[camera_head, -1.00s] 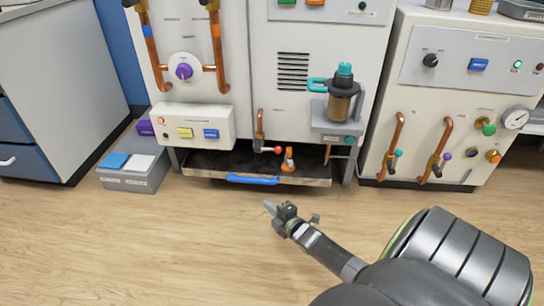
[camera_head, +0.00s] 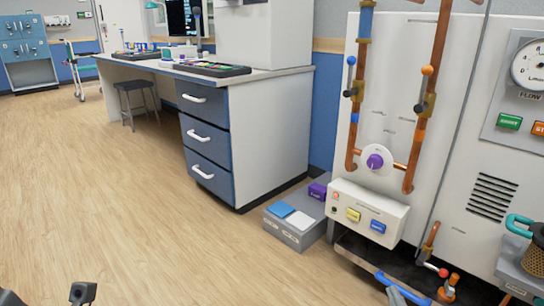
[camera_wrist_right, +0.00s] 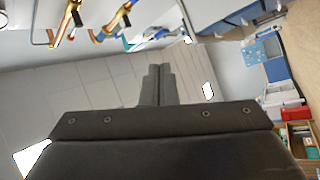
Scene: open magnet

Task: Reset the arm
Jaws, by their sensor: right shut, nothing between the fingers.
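My right gripper (camera_wrist_right: 158,84) shows in the right wrist view with its two fingers together and nothing between them. In the head view only a grey tip, apparently of my right gripper (camera_head: 395,297), shows at the bottom edge, in front of the blue tray handle (camera_head: 410,290). Most of my right arm is out of the head view. Dark parts, apparently of my left gripper (camera_head: 82,293), show at the bottom left edge, cut off by the frame. Their jaw state is unclear.
A white machine panel (camera_head: 400,110) with copper pipes, a purple knob (camera_head: 375,161) and a button box (camera_head: 368,213) stands at the right. A grey box (camera_head: 297,226) sits on the floor beside it. A desk with drawers (camera_head: 207,137) stands behind. The wooden floor (camera_head: 100,180) at left is clear.

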